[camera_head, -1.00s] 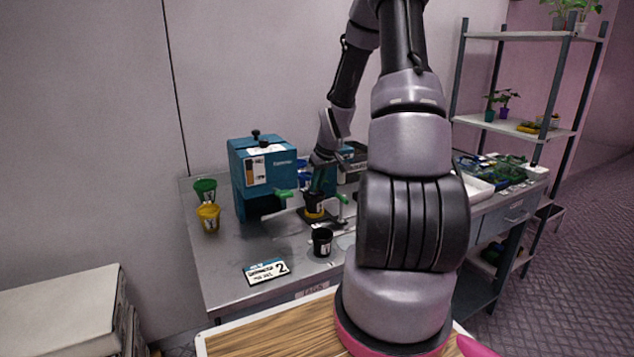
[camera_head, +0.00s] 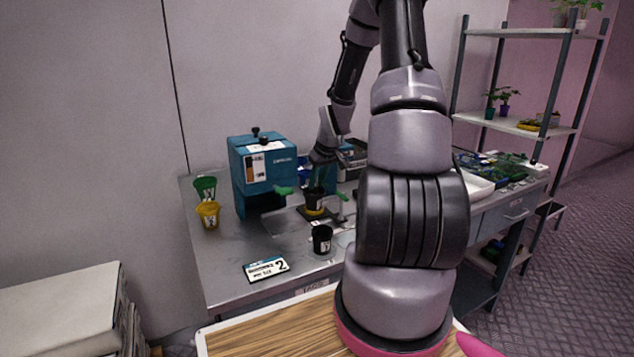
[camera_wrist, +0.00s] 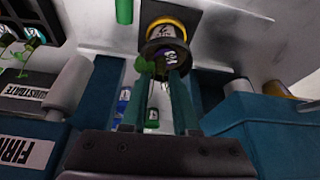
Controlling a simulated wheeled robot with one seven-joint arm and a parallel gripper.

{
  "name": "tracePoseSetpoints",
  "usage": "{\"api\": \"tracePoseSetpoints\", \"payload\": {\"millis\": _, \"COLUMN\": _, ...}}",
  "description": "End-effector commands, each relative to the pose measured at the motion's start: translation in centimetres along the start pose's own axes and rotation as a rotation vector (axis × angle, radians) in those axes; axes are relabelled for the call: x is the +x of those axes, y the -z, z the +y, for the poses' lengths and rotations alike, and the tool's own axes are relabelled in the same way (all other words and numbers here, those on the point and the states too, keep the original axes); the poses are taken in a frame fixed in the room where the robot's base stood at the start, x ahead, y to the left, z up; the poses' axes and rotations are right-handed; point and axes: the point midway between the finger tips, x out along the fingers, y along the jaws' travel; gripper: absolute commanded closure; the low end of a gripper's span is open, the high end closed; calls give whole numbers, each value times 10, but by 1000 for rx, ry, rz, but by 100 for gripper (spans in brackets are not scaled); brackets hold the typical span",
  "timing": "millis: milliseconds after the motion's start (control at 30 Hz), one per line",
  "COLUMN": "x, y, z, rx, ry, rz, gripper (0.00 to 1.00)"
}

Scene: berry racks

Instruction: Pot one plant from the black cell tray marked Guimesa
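My gripper (camera_head: 320,186) points down over a small black pot (camera_head: 314,197) with a yellow band, standing on a dark plate beside the blue machine. In the wrist view my two teal fingers (camera_wrist: 162,72) are apart, with a gap between them. Their tips are near the pot (camera_wrist: 166,30), which has a white label and a yellow ring. A small dark, labelled item shows near the tips; I cannot tell whether they touch it. Trays with green plants (camera_head: 490,165) lie at the bench's right, partly hidden by my arm. I cannot read a Guimesa mark.
The blue machine (camera_head: 263,170) stands left of my gripper. Another black pot (camera_head: 322,239) and a number 2 card (camera_head: 266,269) are at the front. A shelf rack (camera_head: 520,125) stands right.

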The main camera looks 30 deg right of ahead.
Motion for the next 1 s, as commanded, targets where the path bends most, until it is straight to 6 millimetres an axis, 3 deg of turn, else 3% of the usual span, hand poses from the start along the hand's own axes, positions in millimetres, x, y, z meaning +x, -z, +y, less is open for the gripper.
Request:
{"api": "tracePoseSetpoints", "payload": {"millis": 433, "x": -2, "y": 1, "z": 0, "rx": 0, "ry": 0, "rz": 0, "gripper": 72}}
{"api": "tracePoseSetpoints", "payload": {"millis": 1000, "x": -23, "y": 10, "z": 1, "rx": 0, "ry": -1, "rz": 1, "gripper": 72}}
